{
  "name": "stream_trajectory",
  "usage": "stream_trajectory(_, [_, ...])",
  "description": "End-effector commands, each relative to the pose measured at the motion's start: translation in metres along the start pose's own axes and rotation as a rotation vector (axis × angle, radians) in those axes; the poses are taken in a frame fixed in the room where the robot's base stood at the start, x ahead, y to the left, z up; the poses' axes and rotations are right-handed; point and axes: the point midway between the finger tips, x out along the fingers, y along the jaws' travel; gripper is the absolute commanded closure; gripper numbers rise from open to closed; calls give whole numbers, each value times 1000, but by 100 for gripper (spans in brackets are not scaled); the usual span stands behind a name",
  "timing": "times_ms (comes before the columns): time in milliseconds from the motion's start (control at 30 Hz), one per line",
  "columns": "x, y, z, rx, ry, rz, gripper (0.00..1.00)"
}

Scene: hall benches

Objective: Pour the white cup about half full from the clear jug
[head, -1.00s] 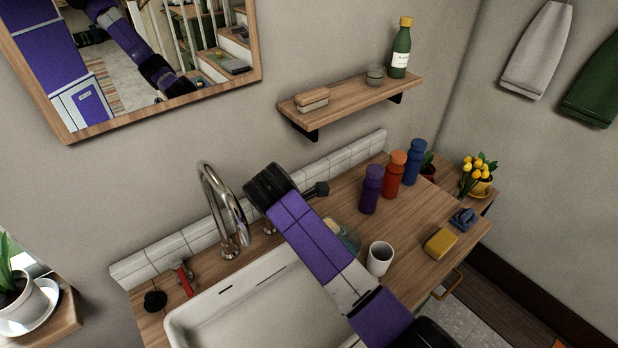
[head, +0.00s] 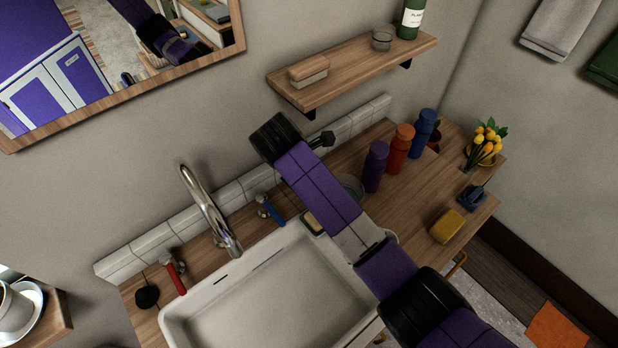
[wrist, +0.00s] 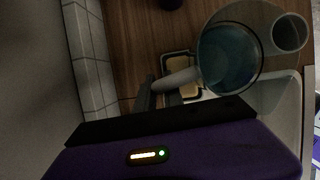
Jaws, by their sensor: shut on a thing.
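The clear jug (wrist: 228,62) holds blue-tinted water and shows from above in the wrist view. In the head view my arm covers nearly all of the cup.
The white sink (head: 270,295) lies left of my arm, with a tap (head: 210,212) behind it. A soap dish (wrist: 181,64) is beside the jug. Purple (head: 375,167), orange (head: 399,149) and blue (head: 422,134) bottles stand behind.

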Motion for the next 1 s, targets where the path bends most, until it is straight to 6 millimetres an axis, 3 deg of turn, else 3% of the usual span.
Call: stream_trajectory(1000, [-3, -56, 13, 53, 22, 124, 100])
